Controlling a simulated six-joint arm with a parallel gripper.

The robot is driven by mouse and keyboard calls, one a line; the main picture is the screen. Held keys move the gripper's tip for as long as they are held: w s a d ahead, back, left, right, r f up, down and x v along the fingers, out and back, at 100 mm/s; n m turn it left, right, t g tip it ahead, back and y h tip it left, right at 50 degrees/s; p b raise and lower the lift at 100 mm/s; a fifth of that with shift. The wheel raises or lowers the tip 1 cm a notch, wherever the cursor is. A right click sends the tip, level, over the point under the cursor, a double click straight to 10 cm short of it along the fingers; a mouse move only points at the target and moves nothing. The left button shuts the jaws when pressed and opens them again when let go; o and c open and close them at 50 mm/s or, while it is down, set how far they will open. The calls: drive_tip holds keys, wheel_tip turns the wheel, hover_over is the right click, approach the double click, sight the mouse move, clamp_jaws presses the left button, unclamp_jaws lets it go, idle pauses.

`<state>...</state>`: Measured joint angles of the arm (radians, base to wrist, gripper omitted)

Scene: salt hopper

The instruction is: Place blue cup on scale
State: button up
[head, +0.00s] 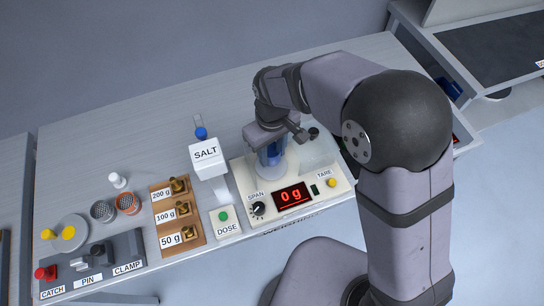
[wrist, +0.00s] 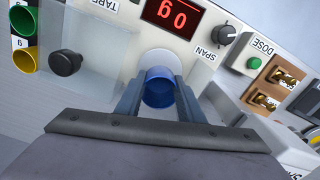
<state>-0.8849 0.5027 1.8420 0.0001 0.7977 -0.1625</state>
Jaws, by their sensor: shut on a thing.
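The blue cup (wrist: 158,90) is between the two fingers of my gripper (wrist: 158,98), which is shut on it. In the head view the cup (head: 271,154) is partly hidden by my gripper (head: 270,150) and stands over the scale's round pale pan (head: 272,173). The cup looks upright. I cannot tell whether its base touches the pan. The scale (head: 240,176) is a cream box with a red display (head: 293,196) reading 0 g, a SPAN knob and a TARE button.
A white SALT hopper (head: 206,155) stands left of the scale, with a DOSE button (head: 224,216) before it. Brass weights (head: 182,209) sit in a wooden rack further left. A clear cover (head: 318,153) stands right of my gripper. The bench's back left (head: 120,130) is free.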

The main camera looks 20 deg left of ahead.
sight(272, 160)
drive_tip(key=shift+f+p, duration=0.5)
drive_tip(key=shift+f, duration=1.35)
drive_tip(key=shift+f, duration=0.1)
drive_tip(key=shift+f, duration=0.15)
drive_tip(key=o, duration=1.1)
wheel_tip(272, 160, up, 12)
drive_tip(key=b, duration=0.2)
drive_tip(key=shift+r, duration=0.25)
